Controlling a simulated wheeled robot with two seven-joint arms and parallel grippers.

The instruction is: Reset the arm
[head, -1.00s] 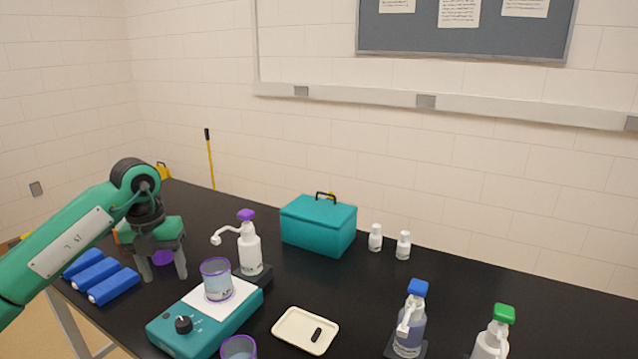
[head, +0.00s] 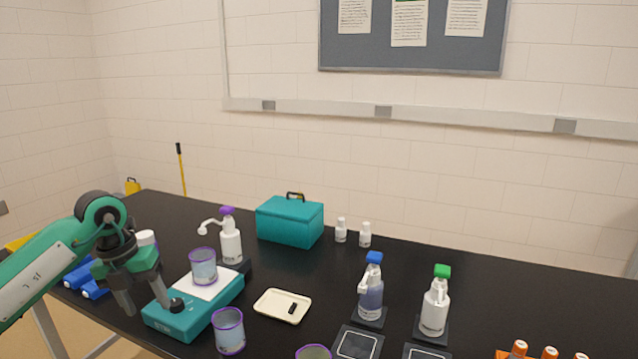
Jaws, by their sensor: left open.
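My left gripper (head: 146,306) is open and points down at the left end of the bench. One finger is close to the dial end of the teal stirrer plate (head: 203,319); I cannot tell whether they touch. A purple-rimmed beaker (head: 204,268) stands on the white top of the plate. Another purple-rimmed beaker (head: 229,332) stands in front of the plate. My right gripper is not in view.
A purple-topped pump bottle (head: 231,246), a blue-topped bottle (head: 370,294) and a green-topped bottle (head: 434,312) stand on the black bench (head: 540,301). A cream tray (head: 268,303) lies mid-bench. A teal box (head: 290,223) stands behind. Blue bottles lie behind my left arm.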

